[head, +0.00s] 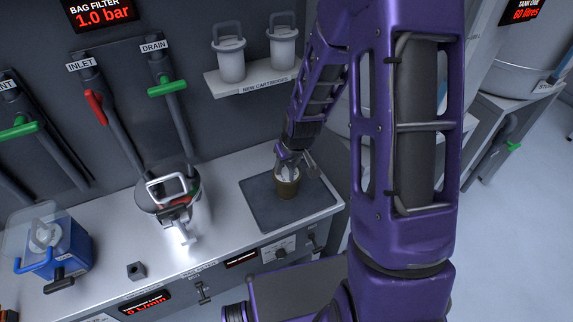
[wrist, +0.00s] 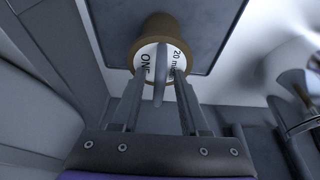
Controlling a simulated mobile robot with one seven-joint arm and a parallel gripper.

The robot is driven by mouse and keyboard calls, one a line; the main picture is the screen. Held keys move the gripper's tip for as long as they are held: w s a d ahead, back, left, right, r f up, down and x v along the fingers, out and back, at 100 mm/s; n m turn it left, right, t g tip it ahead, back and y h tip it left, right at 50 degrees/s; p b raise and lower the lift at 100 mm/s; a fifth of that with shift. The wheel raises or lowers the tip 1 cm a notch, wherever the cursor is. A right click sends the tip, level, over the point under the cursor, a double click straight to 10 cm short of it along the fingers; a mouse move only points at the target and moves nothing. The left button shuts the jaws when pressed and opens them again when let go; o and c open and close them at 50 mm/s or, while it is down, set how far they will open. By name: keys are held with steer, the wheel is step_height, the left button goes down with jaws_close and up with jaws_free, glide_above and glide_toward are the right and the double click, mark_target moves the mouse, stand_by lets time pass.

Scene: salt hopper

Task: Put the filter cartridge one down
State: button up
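The filter cartridge one (head: 288,189) is a brown cylinder with a pale top, standing upright on a dark grey mat (head: 262,212) on the counter. In the wrist view, the cartridge (wrist: 163,28) shows a white top marked "ONE" and "20 mi…", with a thin grey handle (wrist: 160,88) rising from it. My gripper (head: 293,157) is just above the cartridge. In the wrist view, my gripper (wrist: 161,80) has its fingers apart, one on each side of the handle, with gaps visible between them and it. The cartridge's underside is hidden.
A steel filter housing (head: 165,195) with a handle and clamp stands left of the mat. A blue box (head: 55,250) with a clear lid stands at far left. A shelf (head: 252,80) labelled "NEW CARTRIDGES" holds two pale cartridges. Valve pipes run down the back wall.

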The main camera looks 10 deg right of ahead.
steer(key=shift+r, duration=0.1)
steer(key=shift+r, duration=0.25)
steer(key=p+v, duration=0.2)
steer(key=v, duration=0.9)
steer(key=shift+s+r, duration=0.15)
steer(key=shift+r, duration=0.15)
